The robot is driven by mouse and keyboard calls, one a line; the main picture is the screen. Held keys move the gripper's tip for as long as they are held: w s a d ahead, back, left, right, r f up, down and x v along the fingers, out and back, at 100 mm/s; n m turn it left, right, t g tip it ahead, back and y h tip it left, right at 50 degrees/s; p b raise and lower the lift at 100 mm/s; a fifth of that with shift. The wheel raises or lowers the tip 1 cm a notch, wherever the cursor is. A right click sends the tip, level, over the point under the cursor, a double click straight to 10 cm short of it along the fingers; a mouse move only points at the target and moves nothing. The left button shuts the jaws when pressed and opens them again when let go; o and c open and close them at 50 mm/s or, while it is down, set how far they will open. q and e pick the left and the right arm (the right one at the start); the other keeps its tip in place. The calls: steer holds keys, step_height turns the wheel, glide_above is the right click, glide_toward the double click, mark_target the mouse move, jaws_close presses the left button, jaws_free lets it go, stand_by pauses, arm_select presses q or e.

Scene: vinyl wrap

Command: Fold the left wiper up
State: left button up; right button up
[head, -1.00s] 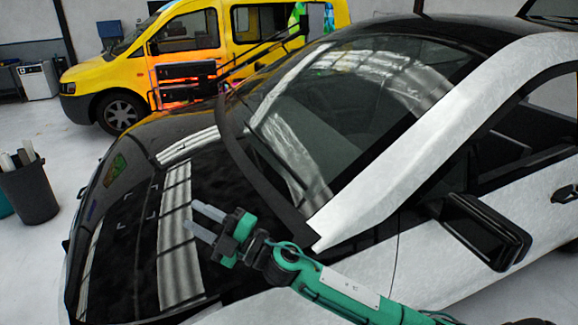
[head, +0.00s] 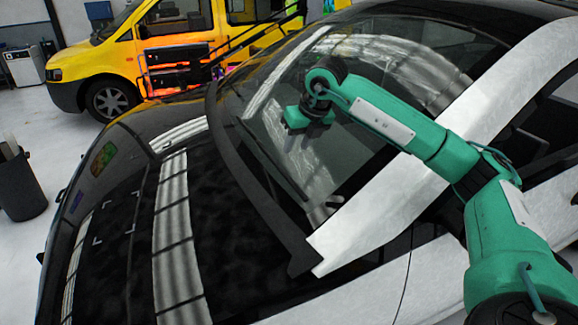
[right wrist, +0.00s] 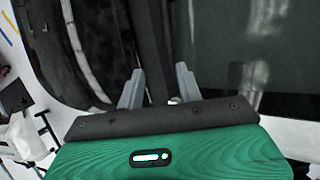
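A thin dark wiper (head: 272,158) lies along the bottom of the car's windshield (head: 345,110) in the head view, down against the glass. My right gripper (head: 296,132) is over the windshield, to the right of the wiper and beyond its middle. The gripper's body partly hides its fingers there. In the right wrist view its two grey fingers (right wrist: 159,86) are apart, with nothing visibly gripped. A dark strip (right wrist: 150,45) runs between and beyond them; I cannot tell if it is wiper or cowl. My left gripper is not in view.
The black hood (head: 130,220) is clear of my arm. A dark cowl strip (head: 250,185) separates it from the glass. A yellow van (head: 160,50) and a dark bin (head: 20,185) stand on the floor beyond.

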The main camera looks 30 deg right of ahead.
steer(key=d, duration=0.1)
steer(key=p, duration=0.4)
glide_toward(288, 175)
steer(key=x, duration=0.7)
steer(key=shift+a+r, duration=0.1)
steer(key=shift+a, duration=0.05)
steer(key=shift+x, duration=0.75)
jaws_close()
